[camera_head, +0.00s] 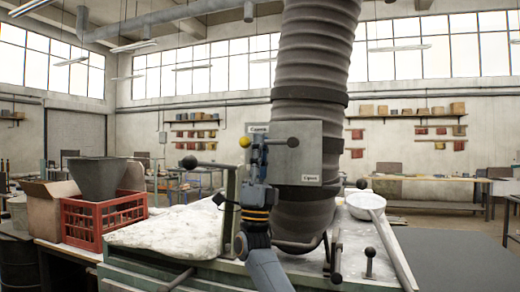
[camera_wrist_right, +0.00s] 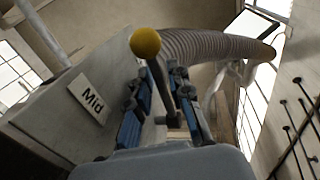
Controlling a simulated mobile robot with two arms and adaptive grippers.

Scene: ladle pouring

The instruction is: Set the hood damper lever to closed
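The hood damper lever shows as a yellow ball (camera_head: 244,142) in front of a grey plate (camera_head: 310,150) on the big corrugated duct. In the right wrist view its yellow ball (camera_wrist_right: 145,43) sits on a dark stem that runs down between my fingers. My right gripper (camera_head: 258,142) is upright at the lever. In its wrist view the right gripper (camera_wrist_right: 161,75) looks open, with its blue-padded fingers on both sides of the stem. Two front labels are too small to read surely. My left gripper is out of view.
The ribbed duct (camera_head: 315,70) rises behind the plate. A dark ball handle (camera_head: 189,162) stands left of my arm. A pale ladle (camera_head: 366,206) lies at right. The grey floor (camera_head: 450,258) at right is clear.

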